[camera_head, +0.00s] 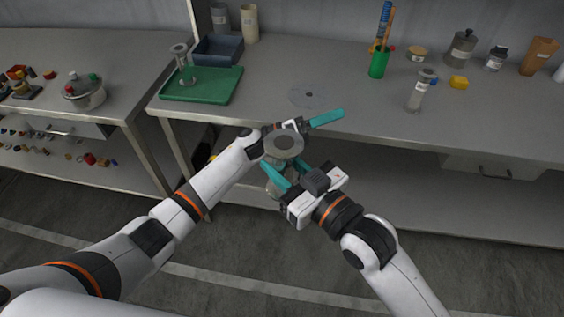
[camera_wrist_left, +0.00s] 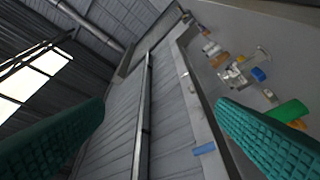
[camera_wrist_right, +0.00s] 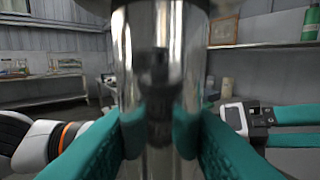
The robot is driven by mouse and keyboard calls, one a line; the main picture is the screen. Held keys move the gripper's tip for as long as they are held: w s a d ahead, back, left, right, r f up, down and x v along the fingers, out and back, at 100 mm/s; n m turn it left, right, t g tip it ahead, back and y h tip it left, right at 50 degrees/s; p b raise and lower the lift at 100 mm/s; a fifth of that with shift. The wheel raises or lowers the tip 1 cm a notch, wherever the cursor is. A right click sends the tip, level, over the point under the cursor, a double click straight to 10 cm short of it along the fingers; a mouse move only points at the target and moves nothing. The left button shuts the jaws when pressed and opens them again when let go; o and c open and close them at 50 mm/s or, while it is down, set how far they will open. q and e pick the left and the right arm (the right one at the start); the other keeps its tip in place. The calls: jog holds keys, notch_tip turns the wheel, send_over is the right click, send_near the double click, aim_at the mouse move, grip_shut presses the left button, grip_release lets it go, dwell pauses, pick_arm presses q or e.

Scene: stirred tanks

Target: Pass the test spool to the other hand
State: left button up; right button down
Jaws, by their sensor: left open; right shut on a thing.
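The test spool, a grey metal tube with round flanges (camera_head: 285,143), is held upright in front of the bench. My right gripper (camera_head: 282,172) is shut on its tube below the upper flange. In the right wrist view the shiny tube (camera_wrist_right: 158,50) fills the middle between the teal fingers. My left gripper (camera_head: 334,116) is open and empty, just beyond the spool, with its fingers pointing right in the head view. In the left wrist view its fingers are wide apart with nothing between them. The spool partly hides the left gripper's body.
Another flanged piece (camera_head: 420,92), a green pen cup (camera_head: 378,64) and a yellow block (camera_head: 459,82) stand at right. The front middle is mostly clear.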

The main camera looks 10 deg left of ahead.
pick_arm(q)
jog(key=a+f+n+t+y, duration=0.3)
jog(key=a+f+n+y, duration=0.15)
jog(key=f+n, duration=0.55)
jog(key=a+f+n+t+y, duration=0.45)
jog(key=f+n, duration=0.25)
jog(key=f, duration=0.5)
jog(key=s+a+f+n+g+y, duration=0.1)
jog(key=s+a+f+n+y, duration=0.1)
jog(key=s+f+n, duration=0.3)
jog(key=s+a+f+n+g+y, duration=0.1)
jog(key=s+a+f+y, duration=0.2)
jog(key=f, duration=0.4)
jog(key=s+a+f+n+g+y, duration=0.2)
jog(key=s+f+n, duration=0.15)
jog(key=f, duration=0.25)
jog(key=s+a+f+n+g+y, duration=0.2)
jog(key=s+a+f+n, duration=0.1)
jog(key=s+f, duration=0.5)
jog(key=s+a+f+n+g+y, duration=0.1)
jog(key=s+a+f+n+g, duration=0.3)
jog(key=s, duration=0.7)
jog(key=s+f+n+g, duration=0.2)
jog(key=s+f, duration=0.1)
jog(key=s, duration=0.8)
jog(key=s+a+f+n+g+y, duration=0.1)
jog(key=s+f, duration=0.3)
jog(key=s, duration=0.7)
jog(key=shift+n+g, duration=0.65)
jog(key=shift+n, duration=0.1)
